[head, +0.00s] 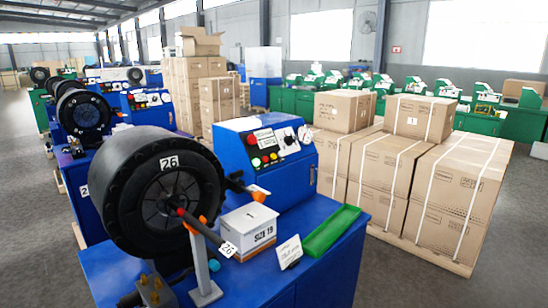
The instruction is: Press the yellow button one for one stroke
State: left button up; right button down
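The blue crimper control box (280,180) stands on the blue bench right of centre. Its sloped panel carries a large red button (252,139), a row of small coloured buttons (265,159) below it, and round dials. The small buttons look green, yellowish and red; at this size I cannot single out the yellow one with certainty. Nothing touches the panel. Neither of my grippers shows in the head view.
The black crimper head (140,190) marked 26 stands left of the box. A grey post (203,265), a white carton (248,228), a small card (289,252) and a green tray (331,231) are in front. Strapped cartons (440,200) stand right.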

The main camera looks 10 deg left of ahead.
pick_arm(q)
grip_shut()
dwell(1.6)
